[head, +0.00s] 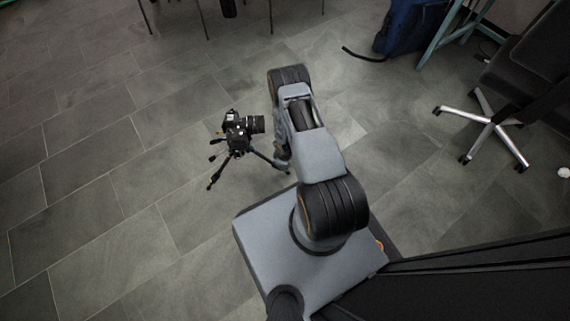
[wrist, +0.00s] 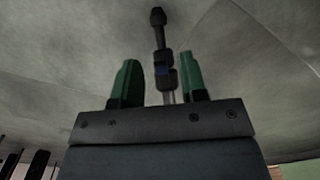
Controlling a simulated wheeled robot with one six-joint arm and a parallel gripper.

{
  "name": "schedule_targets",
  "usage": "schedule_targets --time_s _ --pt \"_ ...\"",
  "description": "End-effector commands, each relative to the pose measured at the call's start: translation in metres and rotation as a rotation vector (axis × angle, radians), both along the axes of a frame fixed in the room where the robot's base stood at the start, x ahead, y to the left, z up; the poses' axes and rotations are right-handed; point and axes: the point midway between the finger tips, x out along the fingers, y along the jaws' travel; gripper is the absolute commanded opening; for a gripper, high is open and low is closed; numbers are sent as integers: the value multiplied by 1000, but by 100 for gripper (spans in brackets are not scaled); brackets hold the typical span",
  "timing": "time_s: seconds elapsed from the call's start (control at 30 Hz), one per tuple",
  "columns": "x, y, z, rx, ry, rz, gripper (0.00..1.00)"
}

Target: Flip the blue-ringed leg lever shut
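The small black tripod (head: 238,150) stands on the floor left of my arm in the head view. The band's lever is too small and dark to tell apart or to read as open or shut. My gripper (wrist: 161,76) has two green fingers, apart, one on each side of the blue-banded part. No finger is seen touching it. In the head view my arm mostly hides the gripper.
A black camera (head: 243,123) sits on the tripod, its lens pointing right. A blue bag (head: 408,27) and an office chair (head: 490,125) stand farther off at the right. The tiled floor (head: 90,170) left of the tripod is clear.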

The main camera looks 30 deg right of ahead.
Motion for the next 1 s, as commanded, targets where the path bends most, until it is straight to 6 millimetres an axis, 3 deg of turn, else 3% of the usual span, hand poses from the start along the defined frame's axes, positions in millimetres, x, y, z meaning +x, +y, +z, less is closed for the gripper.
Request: schedule_targets --time_s 0.07,0.47,1.0 --pt "0 0 0 0 0 0 37" --pt "0 0 0 0 0 0 0" --pt "-2 -5 -3 67 -82 -3 0"
